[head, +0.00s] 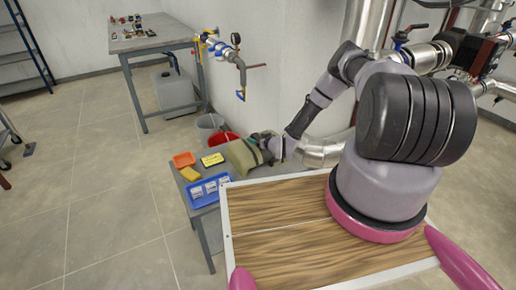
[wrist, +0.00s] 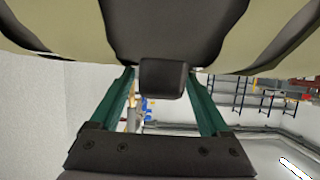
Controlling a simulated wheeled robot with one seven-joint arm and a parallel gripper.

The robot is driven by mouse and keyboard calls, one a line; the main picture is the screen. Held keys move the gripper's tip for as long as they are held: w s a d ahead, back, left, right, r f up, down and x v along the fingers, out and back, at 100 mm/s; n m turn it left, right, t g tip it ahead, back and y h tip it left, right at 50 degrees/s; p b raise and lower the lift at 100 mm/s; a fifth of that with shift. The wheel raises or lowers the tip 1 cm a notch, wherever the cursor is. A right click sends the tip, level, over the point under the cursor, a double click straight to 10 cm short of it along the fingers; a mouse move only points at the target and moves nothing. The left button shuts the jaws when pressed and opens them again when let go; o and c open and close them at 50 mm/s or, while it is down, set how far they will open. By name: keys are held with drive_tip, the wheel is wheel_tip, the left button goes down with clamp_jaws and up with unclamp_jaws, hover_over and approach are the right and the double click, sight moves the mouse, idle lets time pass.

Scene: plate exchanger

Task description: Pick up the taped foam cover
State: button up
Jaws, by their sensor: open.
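The taped foam cover (head: 240,155) is a tan-olive block with dark bands, resting on the near grey table. In the wrist view the foam cover (wrist: 65,30) fills the top, with black tape bands and a black block-like piece (wrist: 162,78) hanging at its middle. My gripper (head: 262,147) is at the cover's right side in the head view. In the wrist view my gripper (wrist: 161,75) has its two green fingers apart, with the black piece between their tips. Whether the fingers touch it I cannot tell. The cover's far side is hidden.
On the same table lie an orange tray (head: 184,160), a yellow sponge-like block (head: 190,174), a yellow-black box (head: 212,160) and a blue tray (head: 207,190) with white-labelled items. A wall pipe with valve (head: 238,65) is above.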

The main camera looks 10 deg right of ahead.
drive_tip(key=shift+w+f, duration=0.1)
drive_tip(key=shift+w, duration=0.15)
clamp_jaws()
idle(1.3)
